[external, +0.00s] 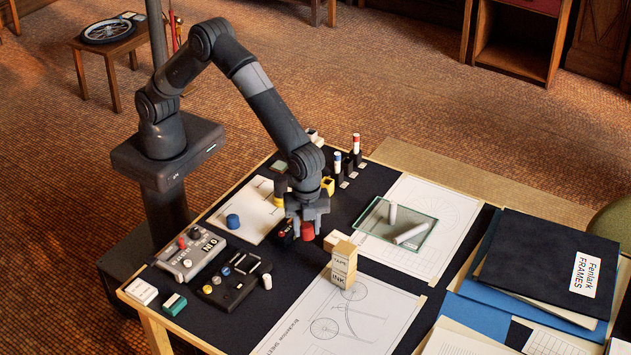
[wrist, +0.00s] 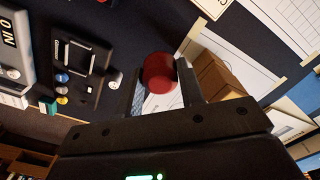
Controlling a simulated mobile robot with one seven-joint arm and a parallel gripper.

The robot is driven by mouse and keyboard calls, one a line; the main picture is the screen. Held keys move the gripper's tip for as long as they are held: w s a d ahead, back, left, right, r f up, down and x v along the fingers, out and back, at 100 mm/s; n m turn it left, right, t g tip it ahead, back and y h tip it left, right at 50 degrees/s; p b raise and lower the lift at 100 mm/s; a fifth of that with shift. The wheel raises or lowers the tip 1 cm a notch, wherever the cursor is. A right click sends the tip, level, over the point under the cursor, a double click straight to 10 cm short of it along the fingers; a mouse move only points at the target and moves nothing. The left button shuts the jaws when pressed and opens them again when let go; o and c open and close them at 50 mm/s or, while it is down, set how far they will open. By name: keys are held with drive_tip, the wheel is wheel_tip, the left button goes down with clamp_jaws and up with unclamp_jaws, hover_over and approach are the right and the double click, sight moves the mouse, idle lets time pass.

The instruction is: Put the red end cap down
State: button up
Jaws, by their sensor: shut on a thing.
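The red end cap (external: 307,231) is a small red cylinder held between the fingers of my gripper (external: 300,222). It appears above the dark table top, left of the stacked tan boxes; its exact height is hard to tell. In the wrist view the red end cap (wrist: 159,73) sits between the two dark fingertips of my gripper (wrist: 162,88), its round face showing. My gripper is shut on it.
Stacked tan boxes (external: 343,265) stand close to the right of my gripper. A blue cap (external: 233,221) lies on a white sheet at left. A black tray (external: 222,287) holds small parts at front left. A glass plate (external: 383,232) with white cylinders lies right.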

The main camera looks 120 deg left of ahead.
drive_tip(key=w+a+n, duration=0.2)
drive_tip(key=w+a, duration=0.1)
drive_tip(key=a, duration=0.6)
drive_tip(key=w+a+n, duration=0.2)
drive_tip(key=w+a, duration=0.2)
drive_tip(key=a, duration=0.6)
drive_tip(key=n, duration=0.3)
hover_over(413, 187)
drive_tip(key=d, duration=0.1)
wheel_tip(413, 187, down, 6)
drive_tip(key=shift+f, duration=0.2)
drive_tip(key=shift+a+f, duration=0.25)
drive_tip(key=shift+a, duration=0.2)
drive_tip(key=shift+f, duration=2)
drive_tip(key=shift+f, duration=0.1)
drive_tip(key=o, duration=1.1)
drive_tip(key=shift+o, duration=0.2)
